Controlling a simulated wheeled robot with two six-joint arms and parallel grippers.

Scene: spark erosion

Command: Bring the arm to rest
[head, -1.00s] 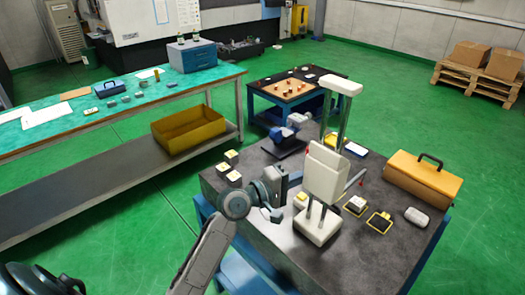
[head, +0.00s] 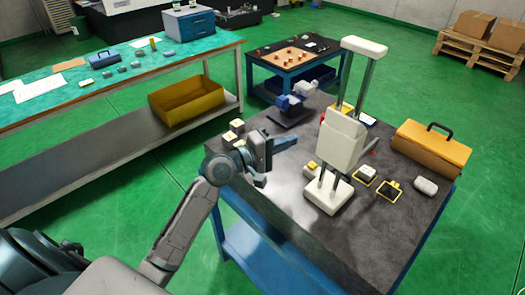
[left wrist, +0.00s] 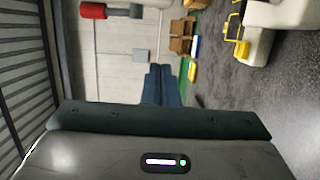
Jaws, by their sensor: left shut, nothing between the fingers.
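My left arm comes in from the lower left of the head view. Its gripper (head: 285,143) is at the left side of the dark-topped table (head: 290,226), left of the white stand-like device (head: 340,140). The fingers are shut with nothing between them. In the left wrist view the two blue-grey fingers (left wrist: 161,84) lie side by side, with no object held. My right gripper is in neither view.
Small yellow-and-white blocks (head: 236,126) stand close behind the gripper. A blue device (head: 293,104) is beyond it. A yellow toolbox (head: 431,145) sits at the table's right. A long green-topped bench (head: 80,95) stands left, with green floor between.

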